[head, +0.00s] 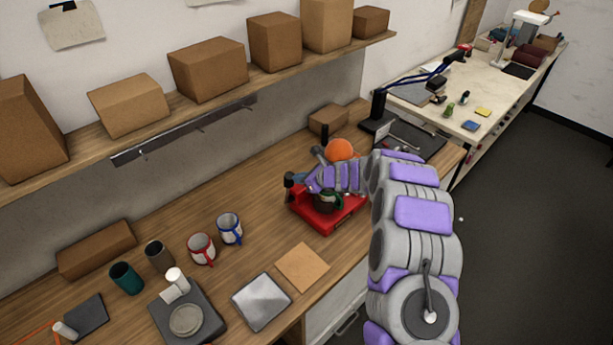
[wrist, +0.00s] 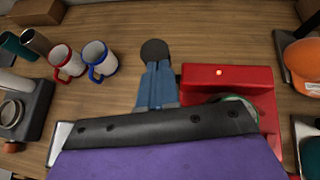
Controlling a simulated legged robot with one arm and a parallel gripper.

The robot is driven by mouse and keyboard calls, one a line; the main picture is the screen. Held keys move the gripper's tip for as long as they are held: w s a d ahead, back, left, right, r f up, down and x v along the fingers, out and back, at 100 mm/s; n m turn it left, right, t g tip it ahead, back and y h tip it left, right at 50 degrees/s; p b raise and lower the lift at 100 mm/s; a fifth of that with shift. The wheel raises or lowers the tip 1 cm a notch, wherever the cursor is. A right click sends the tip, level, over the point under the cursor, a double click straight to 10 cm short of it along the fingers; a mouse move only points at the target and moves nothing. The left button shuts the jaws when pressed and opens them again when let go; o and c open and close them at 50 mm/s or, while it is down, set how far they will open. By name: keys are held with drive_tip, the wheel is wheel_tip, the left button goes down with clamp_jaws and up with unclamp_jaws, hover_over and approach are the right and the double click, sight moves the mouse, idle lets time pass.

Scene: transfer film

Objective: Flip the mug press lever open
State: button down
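The mug press has a red base (head: 322,219); its red body with a lit orange spot also shows in the wrist view (wrist: 230,78). A blue-grey lever with a round dark knob (wrist: 155,75) sticks out beside the red body in the wrist view. A dark mug (head: 326,204) sits in the press, partly covered by my arm; a green-white rim (wrist: 238,99) shows in the wrist view. My gripper (head: 318,172) is over the press, close to the lever. Its dark front edge hides the lever's lower end. Contact and jaw opening cannot be made out.
Red-handled (head: 201,250) and blue-handled (head: 230,229) white mugs stand left of the press. An orange cap (head: 339,150) is behind it. A scale-like grey device (head: 187,318), a silver plate (head: 261,302) and a tan sheet (head: 303,267) lie in front. A box-laden shelf (head: 140,140) overhangs the counter.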

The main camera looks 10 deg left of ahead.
drive_tip(key=shift+w+a+r+p, duration=0.2)
drive_tip(key=shift+w+a+p, duration=0.3)
drive_tip(key=shift+a, duration=0.25)
drive_tip(key=shift+w+a+r+p, duration=0.15)
drive_tip(key=shift+w+a+p, duration=0.3)
drive_tip(key=shift+a, duration=0.25)
drive_tip(key=shift+w+r, duration=0.1)
drive_tip(key=shift+r, duration=0.05)
drive_tip(key=shift+w, duration=0.1)
drive_tip(key=shift+r, duration=0.15)
